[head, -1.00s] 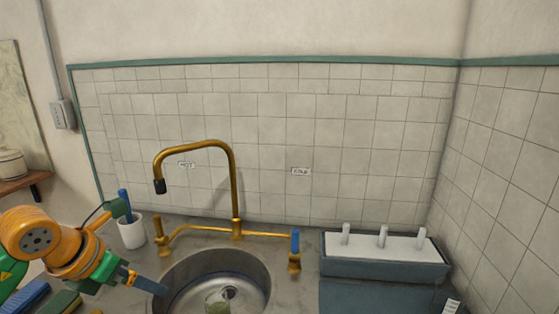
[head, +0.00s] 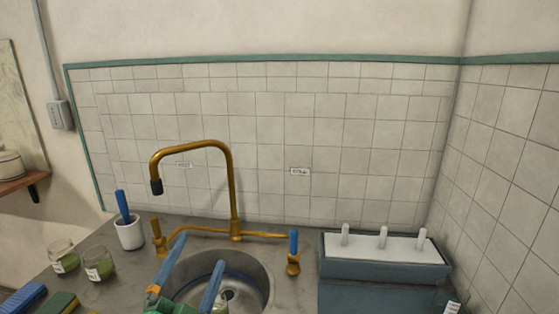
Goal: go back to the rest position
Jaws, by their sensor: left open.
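My left gripper (head: 201,250) reaches up from the bottom of the head view, in front of the sink (head: 262,281). Its two blue fingers are spread apart with nothing between them. They overlap the left part of the basin in the picture. My right gripper is not in view.
A brass tap (head: 233,190) with a blue-handled lever (head: 294,243) stands behind the sink. A white cup (head: 130,235), two glass jars (head: 62,258) (head: 98,264) and sponges (head: 62,303) are on the left. A blue-grey box (head: 384,262) with white pegs stands right.

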